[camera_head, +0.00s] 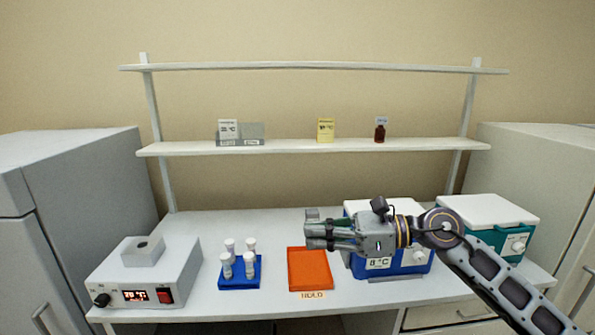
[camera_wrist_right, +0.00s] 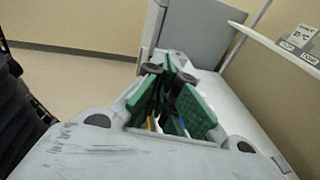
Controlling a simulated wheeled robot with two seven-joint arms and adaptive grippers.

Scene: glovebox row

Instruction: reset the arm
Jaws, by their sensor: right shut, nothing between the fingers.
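My right arm comes in from the lower right in the head view. Its gripper (camera_head: 318,230) is held above the bench, over the orange tray's back edge and in front of the blue cooler. The gripper points left, and its fingers are shut with nothing between them. In the right wrist view the green finger pads (camera_wrist_right: 172,100) are close together. My left gripper is in neither view.
The bench holds a heater box (camera_head: 150,275), a blue rack (camera_head: 240,283) with several white-capped tubes, an orange tray (camera_head: 310,270), a blue cooler (camera_head: 405,262) and a teal cooler (camera_head: 500,212). A shelf (camera_head: 290,148) with small boxes and a brown bottle (camera_head: 380,132) stands behind.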

